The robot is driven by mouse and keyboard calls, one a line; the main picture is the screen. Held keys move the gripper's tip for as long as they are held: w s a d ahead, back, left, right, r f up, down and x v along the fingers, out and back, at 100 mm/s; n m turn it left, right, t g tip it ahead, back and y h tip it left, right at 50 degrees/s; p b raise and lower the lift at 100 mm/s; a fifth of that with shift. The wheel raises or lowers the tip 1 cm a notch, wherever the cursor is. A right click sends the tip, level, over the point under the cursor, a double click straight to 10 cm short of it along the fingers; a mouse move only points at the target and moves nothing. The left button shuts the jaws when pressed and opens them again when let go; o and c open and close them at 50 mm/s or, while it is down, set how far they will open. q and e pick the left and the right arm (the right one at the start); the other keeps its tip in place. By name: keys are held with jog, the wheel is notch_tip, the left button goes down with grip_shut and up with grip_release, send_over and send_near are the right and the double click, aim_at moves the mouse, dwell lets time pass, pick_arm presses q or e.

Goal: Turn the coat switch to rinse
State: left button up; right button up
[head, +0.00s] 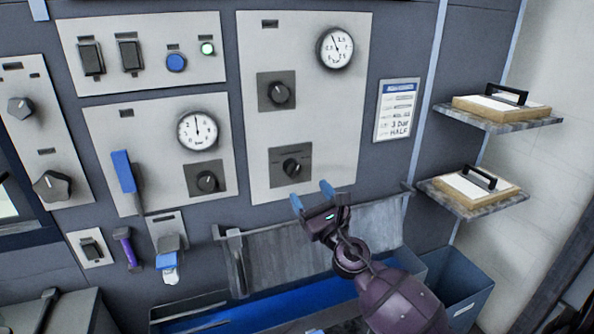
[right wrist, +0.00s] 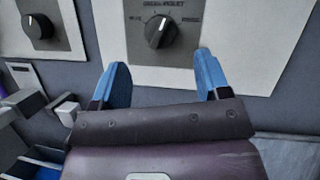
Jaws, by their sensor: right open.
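A black rotary knob (head: 292,167) sits on a dark square plate low on the tall light panel (head: 340,115); it appears to be the coat switch. In the right wrist view the knob (right wrist: 160,32) has its white pointer mark close to upright, tilted slightly right. Lettering above and beside it is too blurred to read surely. My right gripper (head: 312,195) is open and empty, just below and right of the knob in the head view. In the right wrist view its blue fingers (right wrist: 162,65) are spread below the knob, apart from it. My left gripper is out of view.
Another knob (head: 279,94) and a round gauge (head: 335,48) are above on the same panel. A second gauge panel (head: 120,155) stands left. A grey curtain-like flap (head: 285,260) and blue trough (head: 225,315) are below. Two shelves (head: 535,123) hold framed pieces at right.

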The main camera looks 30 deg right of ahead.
aim_at(297, 173)
jog(key=p+x, duration=0.1)
jog(key=x, duration=0.6)
jog(key=c, duration=0.9)
